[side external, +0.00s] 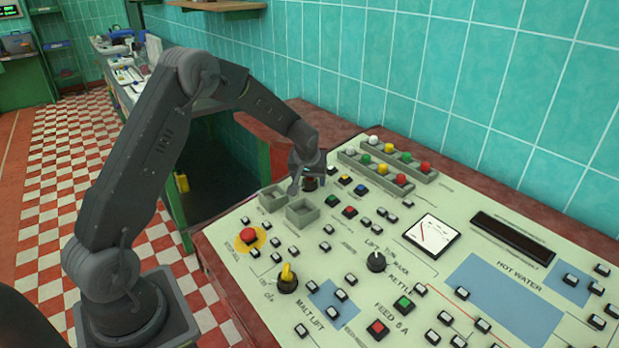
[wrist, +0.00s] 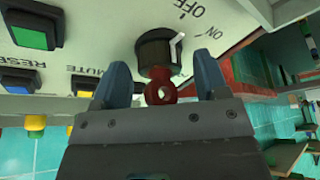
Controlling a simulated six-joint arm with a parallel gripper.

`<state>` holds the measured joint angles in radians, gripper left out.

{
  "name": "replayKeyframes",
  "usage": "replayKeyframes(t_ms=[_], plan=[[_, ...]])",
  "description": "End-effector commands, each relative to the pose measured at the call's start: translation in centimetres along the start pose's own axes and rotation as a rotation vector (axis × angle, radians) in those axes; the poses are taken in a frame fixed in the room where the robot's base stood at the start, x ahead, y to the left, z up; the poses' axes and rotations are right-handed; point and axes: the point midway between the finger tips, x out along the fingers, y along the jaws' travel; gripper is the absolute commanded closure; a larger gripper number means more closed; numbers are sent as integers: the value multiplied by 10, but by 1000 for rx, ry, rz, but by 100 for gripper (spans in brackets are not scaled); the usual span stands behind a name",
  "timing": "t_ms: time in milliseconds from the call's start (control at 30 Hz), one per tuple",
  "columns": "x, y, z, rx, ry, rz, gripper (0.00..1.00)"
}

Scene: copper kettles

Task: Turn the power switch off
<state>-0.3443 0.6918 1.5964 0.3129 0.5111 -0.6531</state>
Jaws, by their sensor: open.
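The power switch is a round black knob (wrist: 153,52) with a white pointer, near the OFF and ON labels in the wrist view. The pointer leans toward the labels; I cannot tell which one it is set to. A red ring-shaped piece (wrist: 160,90) sticks out from the knob toward my gripper. My gripper (wrist: 160,76) is open, with one finger on each side of the red piece and nothing held. In the side view my gripper (side external: 306,180) is low over the far left of the panel, and the knob is mostly hidden by it.
The pale control panel (side external: 330,262) holds many buttons. Two grey open boxes (side external: 301,214) stand just in front of my gripper. A red mushroom button (side external: 248,236) and a yellow-handled selector (side external: 287,279) are nearer. Rows of coloured lamps (side external: 387,169) lie to the right, before a tiled wall.

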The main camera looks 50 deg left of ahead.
Motion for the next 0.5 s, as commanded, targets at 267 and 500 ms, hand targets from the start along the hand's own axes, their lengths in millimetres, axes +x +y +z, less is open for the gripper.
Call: replayKeyframes(t_ms=[267, 500], plan=[[-9, 0, -1, 1, 3, 1, 33], [-55, 0, -1, 0, 5, 2, 33]])
